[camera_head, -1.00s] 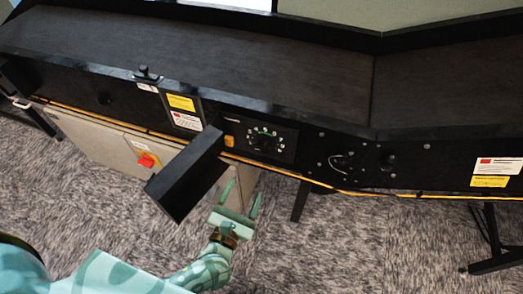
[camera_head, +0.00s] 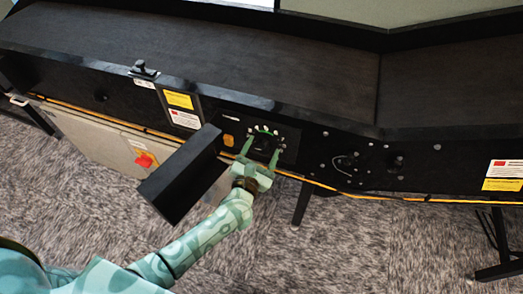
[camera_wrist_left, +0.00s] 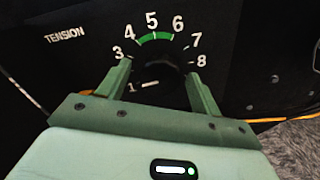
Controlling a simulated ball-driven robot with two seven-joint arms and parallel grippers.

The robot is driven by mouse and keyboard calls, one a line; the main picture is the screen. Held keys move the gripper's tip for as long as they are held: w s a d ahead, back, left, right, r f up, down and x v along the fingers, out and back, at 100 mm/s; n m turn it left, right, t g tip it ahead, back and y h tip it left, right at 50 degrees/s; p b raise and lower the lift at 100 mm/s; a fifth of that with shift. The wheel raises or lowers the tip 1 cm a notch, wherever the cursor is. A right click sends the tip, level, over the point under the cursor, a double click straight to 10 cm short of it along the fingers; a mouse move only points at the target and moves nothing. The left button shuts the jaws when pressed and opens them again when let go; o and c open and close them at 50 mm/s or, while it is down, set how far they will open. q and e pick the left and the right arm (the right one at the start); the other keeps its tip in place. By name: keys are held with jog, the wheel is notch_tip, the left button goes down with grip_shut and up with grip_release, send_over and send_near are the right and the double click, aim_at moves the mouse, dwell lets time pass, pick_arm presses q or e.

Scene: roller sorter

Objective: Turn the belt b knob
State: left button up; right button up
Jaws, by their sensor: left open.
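The black knob (camera_head: 264,147) sits on a dark panel on the conveyor's front side. In the left wrist view the knob (camera_wrist_left: 160,78) is dark and hard to make out, inside a dial of white numbers with a green arc at the top and the word TENSION to the left. My left gripper (camera_head: 261,148) is open, with its two green fingers reaching to either side of the knob. In the left wrist view the left gripper's fingertips (camera_wrist_left: 158,72) lie over the lower dial. Whether they touch the knob I cannot tell. My right gripper is not in view.
A black box-shaped piece (camera_head: 182,172) juts out from the front just left of my left arm. A grey cabinet (camera_head: 90,140) with a red switch (camera_head: 144,160) hangs below the belt.

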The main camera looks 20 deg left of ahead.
pick_arm(q)
jog(key=c, duration=1)
jog(key=shift+m, duration=0.4)
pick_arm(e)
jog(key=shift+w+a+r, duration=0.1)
pick_arm(q)
jog(key=shift+m+p, duration=0.45)
jog(key=shift+m, duration=0.55)
jog(key=m+p, duration=0.1)
jog(key=m, duration=0.2)
jog(key=shift+m, duration=0.4)
jog(key=m+p, duration=0.1)
jog(key=m, duration=0.3)
jog(key=shift+m, duration=1.4)
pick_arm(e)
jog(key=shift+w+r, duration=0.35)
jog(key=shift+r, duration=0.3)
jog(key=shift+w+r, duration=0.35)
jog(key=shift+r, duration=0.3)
pick_arm(q)
jog(key=shift+f, duration=0.1)
